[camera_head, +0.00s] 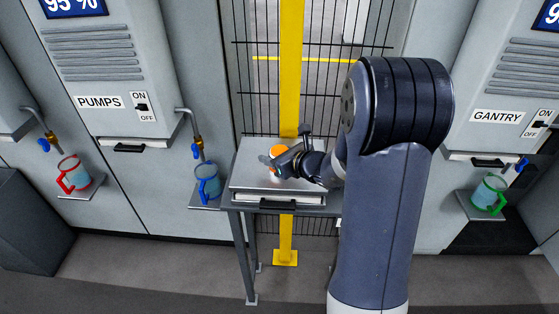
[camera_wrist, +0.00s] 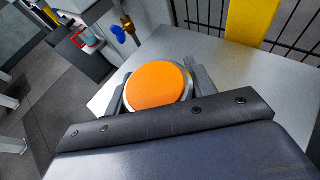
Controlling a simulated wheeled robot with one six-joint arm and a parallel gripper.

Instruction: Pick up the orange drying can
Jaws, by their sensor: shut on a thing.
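The orange drying can (camera_head: 279,150) stands on the grey metal table (camera_head: 250,178) in the middle of the head view, partly hidden by my gripper. In the wrist view its round orange top (camera_wrist: 157,87) with a pale metal rim shows from above. My gripper (camera_wrist: 159,84) has one finger on each side of the can and is shut on it. In the head view my gripper (camera_head: 280,158) reaches in from the right, low over the table. I cannot tell whether the can's base touches the table.
A yellow post (camera_head: 290,75) and a black wire fence (camera_head: 256,60) stand behind the table. Grey cabinets flank it, with a red-handled mug (camera_head: 75,175), a blue mug (camera_head: 208,182) and a green-handled mug (camera_head: 489,192) on small shelves. The table has free surface around the can.

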